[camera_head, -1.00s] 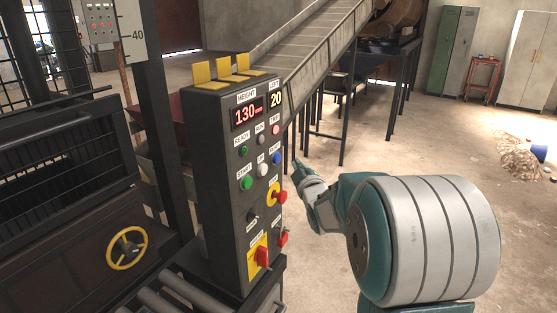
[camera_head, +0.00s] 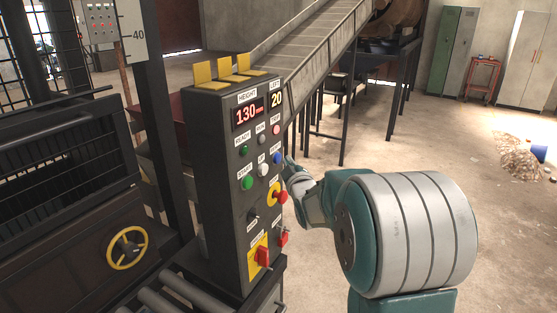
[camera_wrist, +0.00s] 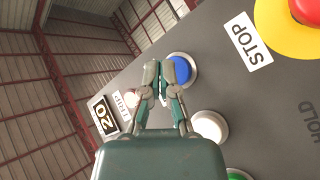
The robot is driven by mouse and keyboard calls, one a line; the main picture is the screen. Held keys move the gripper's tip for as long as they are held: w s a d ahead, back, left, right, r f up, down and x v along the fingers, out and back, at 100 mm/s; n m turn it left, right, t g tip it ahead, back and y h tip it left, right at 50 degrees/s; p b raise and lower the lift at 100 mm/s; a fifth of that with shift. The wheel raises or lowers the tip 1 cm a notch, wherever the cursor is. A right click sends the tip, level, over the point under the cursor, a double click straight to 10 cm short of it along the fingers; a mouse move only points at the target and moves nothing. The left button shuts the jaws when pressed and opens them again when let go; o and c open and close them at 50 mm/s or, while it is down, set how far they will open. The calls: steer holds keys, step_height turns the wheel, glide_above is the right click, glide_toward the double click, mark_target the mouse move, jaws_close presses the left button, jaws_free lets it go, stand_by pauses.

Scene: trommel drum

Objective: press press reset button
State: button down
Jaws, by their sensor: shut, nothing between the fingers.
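The dark control panel (camera_head: 223,190) stands upright in the middle of the head view. Its blue button (camera_head: 277,158) is on the right column, above the STOP button (camera_head: 278,194). The label by the blue button is too small or too covered to read. My gripper (camera_head: 289,163) is just right of the blue button in the head view. In the wrist view my gripper (camera_wrist: 163,72) is shut and empty, its fingertips beside the blue button (camera_wrist: 182,69) and overlapping its left edge. I cannot tell whether they touch it.
A white button (camera_wrist: 208,127) and a pinkish button (camera_wrist: 131,98) lie close to the fingers. The red STOP button sits on a yellow ring (camera_wrist: 280,25). A red switch (camera_head: 263,257) is lower on the panel. A conveyor (camera_head: 310,55) rises behind.

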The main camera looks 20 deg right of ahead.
steer(key=shift+w, duration=0.1)
stand_by(0.7)
steer(key=shift+w+a, duration=0.15)
steer(key=shift+a, duration=0.05)
steer(key=shift+w+a+r, duration=0.1)
steer(key=shift+w+a, duration=0.15)
steer(key=shift+w, duration=0.1)
stand_by(0.8)
stand_by(0.3)
steer(key=shift+s+d, duration=0.55)
steer(key=shift+s, duration=0.15)
steer(key=shift+s+d, duration=0.8)
steer(key=shift+s, duration=0.2)
steer(key=shift+s+d, duration=0.75)
steer(key=shift+s, duration=0.25)
